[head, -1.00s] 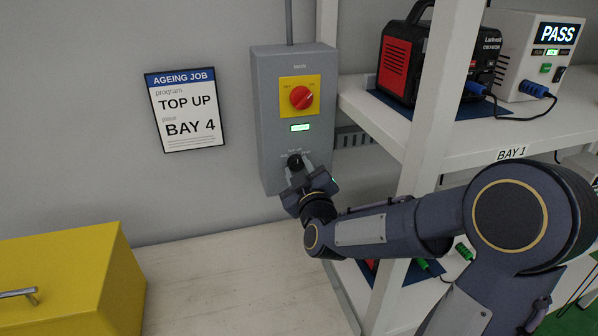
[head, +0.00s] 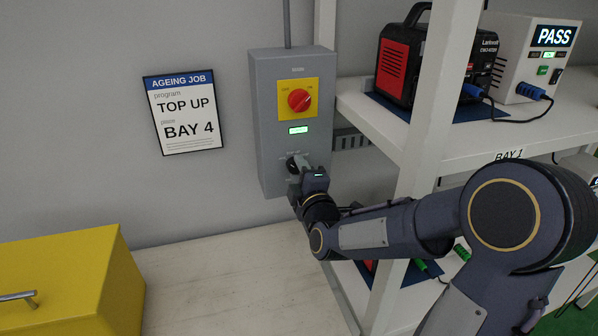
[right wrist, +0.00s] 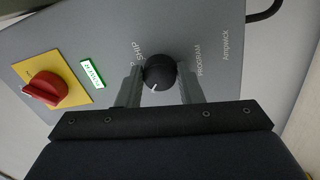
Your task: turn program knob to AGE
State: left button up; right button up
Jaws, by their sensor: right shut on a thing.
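The black program knob (head: 291,166) sits low on the grey wall box (head: 265,125). In the right wrist view the knob (right wrist: 160,72) is between the two grey fingers of my right gripper (right wrist: 160,84), which is shut on it. A white pointer mark on the knob faces the lower edge of that picture. The words SHIP and PROGRAM show beside the knob; the other position labels are hidden or too small to read. In the head view my right gripper (head: 299,168) reaches the knob from the lower right. My left gripper is out of view.
A red rotary switch (head: 299,100) on a yellow plate and a lit green display (head: 298,130) are above the knob. A shelf post (head: 428,130) stands close to my right arm. A poster (head: 183,115) reads TOP UP, BAY 4. A yellow box (head: 70,270) stands lower left.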

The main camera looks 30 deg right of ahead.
jog(key=shift+n, duration=0.5)
jog(key=o, duration=1)
jog(key=shift+c, duration=0.2)
jog(key=v, duration=0.7)
jog(key=shift+s, duration=0.4)
jog(key=shift+a, duration=0.1)
